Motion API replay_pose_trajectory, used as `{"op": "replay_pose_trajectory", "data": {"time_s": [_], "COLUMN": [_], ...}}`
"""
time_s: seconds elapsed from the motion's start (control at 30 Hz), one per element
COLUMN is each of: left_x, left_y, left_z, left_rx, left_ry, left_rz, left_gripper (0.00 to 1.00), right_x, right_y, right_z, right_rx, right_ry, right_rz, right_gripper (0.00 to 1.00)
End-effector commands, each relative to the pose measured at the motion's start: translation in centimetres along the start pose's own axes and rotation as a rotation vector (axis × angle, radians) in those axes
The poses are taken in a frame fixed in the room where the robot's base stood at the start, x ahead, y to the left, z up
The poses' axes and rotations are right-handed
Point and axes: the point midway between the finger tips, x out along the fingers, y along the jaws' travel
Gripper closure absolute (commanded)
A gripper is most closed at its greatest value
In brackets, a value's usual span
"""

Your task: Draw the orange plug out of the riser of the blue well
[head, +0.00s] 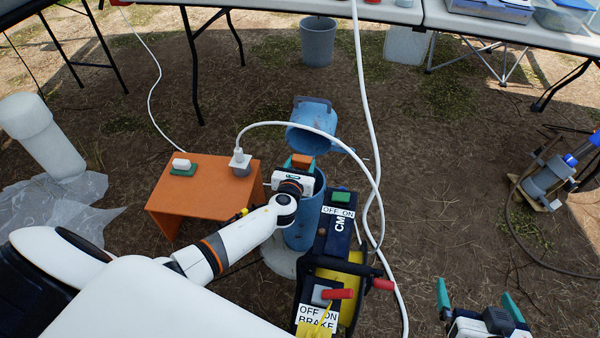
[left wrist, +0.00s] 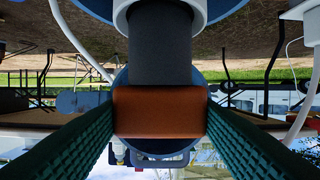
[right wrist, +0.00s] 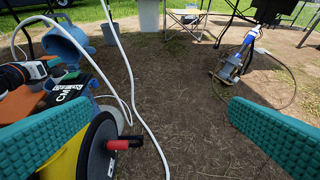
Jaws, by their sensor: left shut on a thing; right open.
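The blue well (head: 304,228) stands mid-scene with its blue lid (head: 312,127) tipped open behind it. My left gripper (head: 301,163) is over the well's mouth, shut on the orange plug (head: 302,159). In the left wrist view, upside down, the plug's orange handle (left wrist: 160,112) lies between the green fingers. Its dark grey body (left wrist: 160,55) shows between the handle and the white riser rim (left wrist: 190,10). The body's lower end is hidden at the rim. My right gripper (head: 478,302) is open and empty at the front right; its fingers also frame bare ground in the right wrist view (right wrist: 168,112).
A yellow and black reel (head: 345,275) with a red handle stands close right of the well. An orange stand (head: 205,188) is to its left. A white cable (head: 371,150) loops past the well. A pump (head: 548,180) lies far right.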

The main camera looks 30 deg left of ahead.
Motion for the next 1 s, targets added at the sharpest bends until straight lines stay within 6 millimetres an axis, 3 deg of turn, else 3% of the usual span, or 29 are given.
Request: {"op": "replay_pose_trajectory", "data": {"time_s": [1.0], "left_x": [-0.2], "left_y": [0.0], "left_z": [-1.0], "left_rx": [0.000], "left_ry": [0.001], "left_rz": [0.000], "left_gripper": [0.64], "right_x": [-1.4], "right_y": [-0.6], "right_z": [-3.5], "right_rx": [0.001], "right_ry": [0.232], "right_rz": [-0.014], "right_gripper": [0.00]}}
